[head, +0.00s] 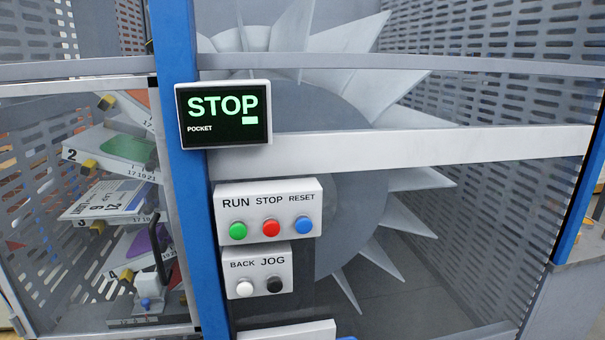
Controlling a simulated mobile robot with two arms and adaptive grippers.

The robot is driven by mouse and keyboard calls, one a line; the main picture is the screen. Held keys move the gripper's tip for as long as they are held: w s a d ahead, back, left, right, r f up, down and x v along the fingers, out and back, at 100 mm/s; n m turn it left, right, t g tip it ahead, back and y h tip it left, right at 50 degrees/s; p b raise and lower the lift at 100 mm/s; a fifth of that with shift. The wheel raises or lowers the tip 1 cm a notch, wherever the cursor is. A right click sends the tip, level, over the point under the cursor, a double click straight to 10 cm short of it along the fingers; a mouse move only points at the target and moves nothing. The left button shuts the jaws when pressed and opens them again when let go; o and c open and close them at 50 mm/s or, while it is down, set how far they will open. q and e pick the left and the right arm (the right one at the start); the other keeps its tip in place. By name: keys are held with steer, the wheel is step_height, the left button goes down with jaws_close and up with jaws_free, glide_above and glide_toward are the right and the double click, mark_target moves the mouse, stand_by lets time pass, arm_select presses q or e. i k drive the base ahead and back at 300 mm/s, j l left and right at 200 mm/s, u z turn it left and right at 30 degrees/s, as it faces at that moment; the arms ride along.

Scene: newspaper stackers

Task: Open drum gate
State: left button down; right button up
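The bladed grey drum (330,120) stands behind white horizontal bars (440,148) and a blue post (186,200). To the left of the post is a grey-framed clear panel (80,88), which may be the gate; its left and lower edges are partly cut off. A black upright bar like a handle (159,250) shows near the panel's right side. I cannot tell whether the panel is latched. Neither of my grippers is in view.
A display (224,114) on the post reads STOP and POCKET. Below it are a RUN, STOP and RESET button box (268,210) and a BACK and JOG box (258,272). Numbered pockets with printed papers (105,200) show behind the panel. Perforated walls (490,170) enclose the drum.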

mark_target(21, 321)
steer(key=u, duration=1.35)
